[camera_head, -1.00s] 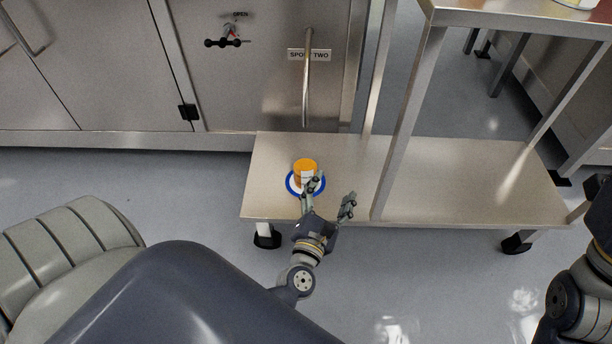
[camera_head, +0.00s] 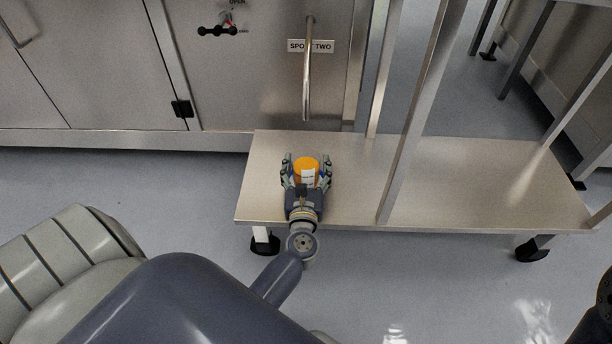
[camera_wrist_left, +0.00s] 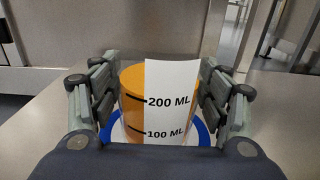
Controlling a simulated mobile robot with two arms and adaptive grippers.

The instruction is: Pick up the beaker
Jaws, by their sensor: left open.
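The beaker (camera_head: 306,166) holds an orange content and stands upright on the lower shelf (camera_head: 265,205) of a metal cart. In the left wrist view the beaker (camera_wrist_left: 133,88) shows 200 ML and 100 ML marks and a white label, with a blue-rimmed white base around its foot. My left gripper (camera_head: 306,172) is open, with one finger on each side of the beaker. In the left wrist view the fingers (camera_wrist_left: 160,100) flank it closely; whether they touch it I cannot tell. The palm hides the front of the base.
A cart post (camera_head: 420,115) rises right of the beaker. Behind stands a steel cabinet with a vertical handle (camera_head: 308,75) and a SPOT TWO sign (camera_head: 311,46). The shelf's right part (camera_head: 480,185) is bare. Part of my right arm shows at the right edge.

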